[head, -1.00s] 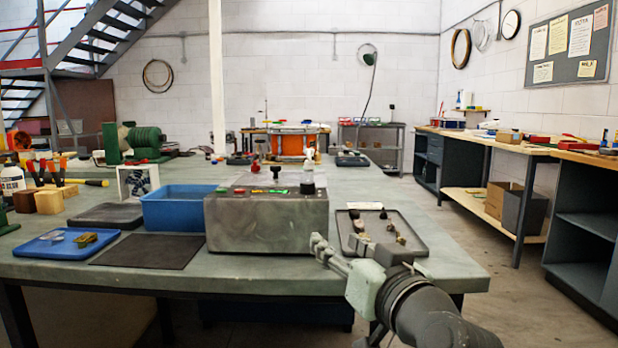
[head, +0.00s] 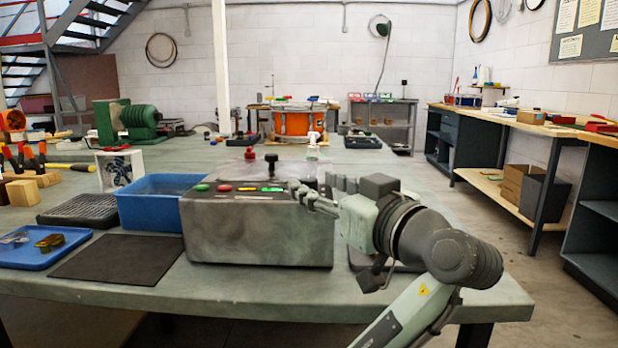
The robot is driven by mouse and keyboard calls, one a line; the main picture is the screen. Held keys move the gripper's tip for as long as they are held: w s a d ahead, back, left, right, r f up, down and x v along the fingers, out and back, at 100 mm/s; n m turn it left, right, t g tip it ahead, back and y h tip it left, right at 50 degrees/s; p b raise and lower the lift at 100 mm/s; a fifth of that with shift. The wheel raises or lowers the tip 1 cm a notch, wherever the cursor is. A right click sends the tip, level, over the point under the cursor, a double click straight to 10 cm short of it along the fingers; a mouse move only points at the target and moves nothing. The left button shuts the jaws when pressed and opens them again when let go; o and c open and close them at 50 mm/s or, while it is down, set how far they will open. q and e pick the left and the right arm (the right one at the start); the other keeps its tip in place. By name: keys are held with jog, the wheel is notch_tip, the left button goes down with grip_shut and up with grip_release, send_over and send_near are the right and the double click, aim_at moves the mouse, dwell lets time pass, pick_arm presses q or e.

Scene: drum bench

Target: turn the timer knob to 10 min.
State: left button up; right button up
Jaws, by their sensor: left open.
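The grey metal control box (head: 258,235) stands near the bench's front edge. On its top are a green button (head: 202,187), a red button (head: 224,188), and a small lit green strip (head: 272,190). A black knob (head: 271,160) stands up towards the back, beside a red-topped one (head: 249,154). Another black knob, at the box's right end earlier, is now hidden behind my left gripper; I cannot read its setting. My left gripper (head: 318,188) is open at the box's top right corner. I cannot tell whether it touches anything. My right gripper is not in view.
A blue bin (head: 160,208) stands left of the box, with a dark mat (head: 118,258) before it. A blue tray (head: 42,246) lies farther left. A dark tray right of the box is mostly hidden by my arm. An orange drum (head: 292,123) stands behind.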

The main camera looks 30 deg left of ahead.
aim_at(313, 184)
pick_arm(q)
jog(key=shift+x, duration=1.7)
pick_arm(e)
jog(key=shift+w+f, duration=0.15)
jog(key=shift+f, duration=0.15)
pick_arm(q)
jog(key=shift+c, duration=0.4)
grip_shut()
jog(key=shift+f, duration=0.1)
jog(key=shift+t, duration=0.3)
